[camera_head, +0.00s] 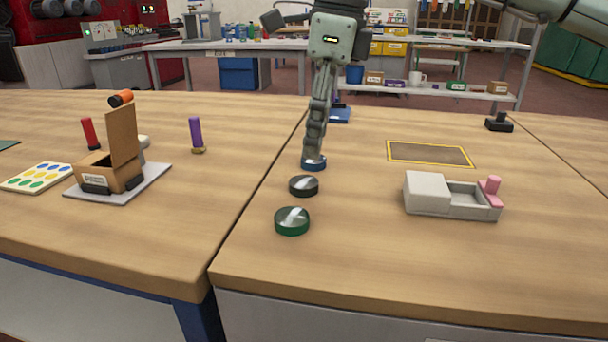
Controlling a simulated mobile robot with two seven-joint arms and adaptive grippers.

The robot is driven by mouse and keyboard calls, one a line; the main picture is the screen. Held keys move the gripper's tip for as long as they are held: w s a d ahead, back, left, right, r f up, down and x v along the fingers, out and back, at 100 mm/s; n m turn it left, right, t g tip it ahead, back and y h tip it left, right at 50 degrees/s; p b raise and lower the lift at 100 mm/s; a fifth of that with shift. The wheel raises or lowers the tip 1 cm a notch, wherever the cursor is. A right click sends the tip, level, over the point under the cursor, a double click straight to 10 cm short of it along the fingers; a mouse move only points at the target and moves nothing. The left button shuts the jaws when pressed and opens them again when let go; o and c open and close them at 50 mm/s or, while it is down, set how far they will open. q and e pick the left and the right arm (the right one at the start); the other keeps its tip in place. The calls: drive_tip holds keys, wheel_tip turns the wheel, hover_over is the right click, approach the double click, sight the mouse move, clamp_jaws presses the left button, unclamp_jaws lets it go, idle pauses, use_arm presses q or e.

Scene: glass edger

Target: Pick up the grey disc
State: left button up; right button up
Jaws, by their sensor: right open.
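The grey disc (304,186) is dark with a shiny pale top and lies flat on the wooden table, in the middle of a row of three discs. A blue disc (313,164) lies just behind it and a green disc (292,221) lies in front of it. My right gripper (315,152) comes down from the top centre. Its fingers are seen edge-on and overlap the blue disc, behind the grey one. It is open, and I cannot tell whether it touches the blue disc. The grey disc is apart from the gripper. My left gripper is not in view.
A grey box-like holder with a pink peg (425,193) stands to the right. A yellow-edged mat (430,153) lies behind it. On the left are a purple peg (195,132) and an open wooden box (122,165). The tabletop in front of the discs is clear.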

sight(304, 181)
drive_tip(key=f, duration=0.2)
drive_tip(key=a+f, duration=0.1)
drive_tip(key=f, duration=0.4)
drive_tip(key=shift+w+a+f, duration=0.1)
drive_tip(key=shift+w+a, duration=0.15)
drive_tip(key=c, duration=1.3)
